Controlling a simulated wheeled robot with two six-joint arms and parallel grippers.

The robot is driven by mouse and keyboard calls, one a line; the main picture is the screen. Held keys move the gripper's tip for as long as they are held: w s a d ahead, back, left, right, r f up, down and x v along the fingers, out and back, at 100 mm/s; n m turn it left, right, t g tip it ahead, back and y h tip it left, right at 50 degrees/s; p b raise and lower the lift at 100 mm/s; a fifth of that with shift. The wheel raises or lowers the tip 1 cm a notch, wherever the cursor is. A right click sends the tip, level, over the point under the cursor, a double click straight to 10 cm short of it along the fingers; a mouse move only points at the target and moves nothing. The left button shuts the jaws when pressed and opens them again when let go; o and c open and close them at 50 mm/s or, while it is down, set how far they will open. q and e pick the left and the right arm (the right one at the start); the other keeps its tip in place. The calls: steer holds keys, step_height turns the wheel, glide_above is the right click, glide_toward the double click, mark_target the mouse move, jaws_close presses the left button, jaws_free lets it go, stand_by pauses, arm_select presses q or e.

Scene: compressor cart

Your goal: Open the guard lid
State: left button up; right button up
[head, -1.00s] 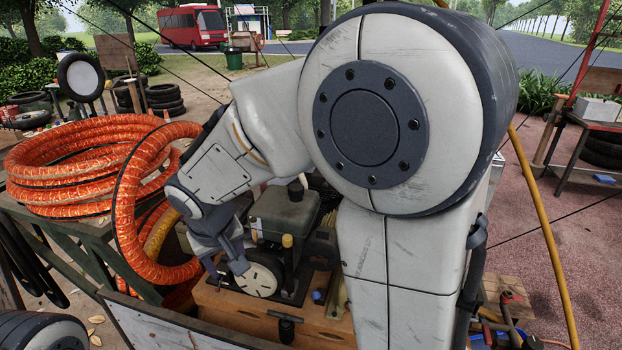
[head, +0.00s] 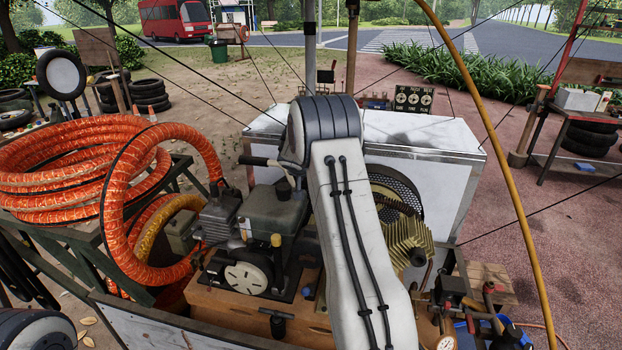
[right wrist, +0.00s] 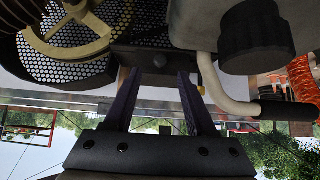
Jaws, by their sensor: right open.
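A black perforated mesh guard (head: 397,188) stands on the cart behind the yellow finned compressor head (head: 404,246). My own arm partly hides it in the head view. I take this mesh to be the guard lid, though its edges and hinge are not clear. In the right wrist view, mesh (right wrist: 60,68) fills the upper left, with a tan spoked wheel (right wrist: 75,42) seen with it. My right gripper (right wrist: 160,76) is open and empty, its fingertips close to a dark bar (right wrist: 152,58) beside the mesh; contact is unclear. The head view hides this gripper. My left gripper is not in view.
The engine (head: 271,220) sits left of my arm. A bent pale handle (right wrist: 228,92) with a black grip is close right of the gripper in the wrist view. A white box (head: 450,165) stands behind; orange hose (head: 75,165) is coiled at left.

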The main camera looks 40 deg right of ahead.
steer(key=shift+p+x, duration=0.9)
steer(key=shift+x, duration=1.6)
jaws_close()
